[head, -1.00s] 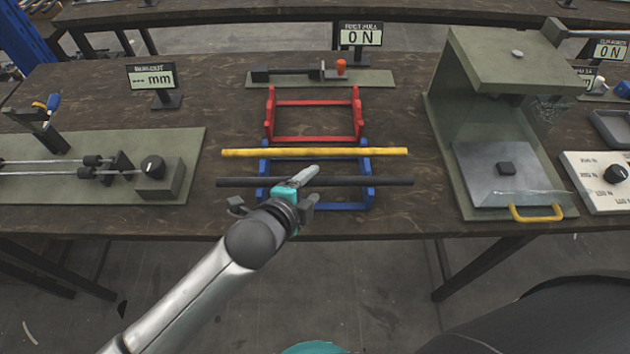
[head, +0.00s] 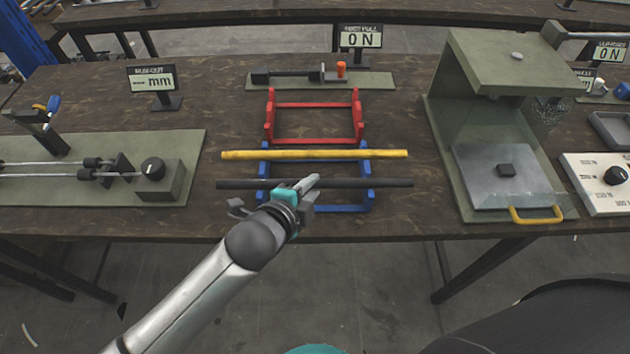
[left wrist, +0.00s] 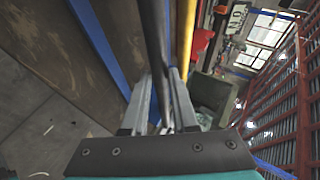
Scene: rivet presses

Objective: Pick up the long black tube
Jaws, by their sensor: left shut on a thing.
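The long black tube (head: 365,183) lies level across the blue stand (head: 352,207) in the head view, in front of the yellow tube. My left gripper (head: 308,184) reaches in from the left and is shut on the black tube near its middle. In the left wrist view the black tube (left wrist: 154,45) runs down between the two fingers (left wrist: 163,82). Whether the tube still touches the stand I cannot tell. My right gripper is not in view.
A yellow tube (head: 315,154) lies just behind and parallel to the black one. A red stand (head: 313,140) is behind it. A green press (head: 500,130) stands at the right, and a green fixture plate (head: 60,185) at the left.

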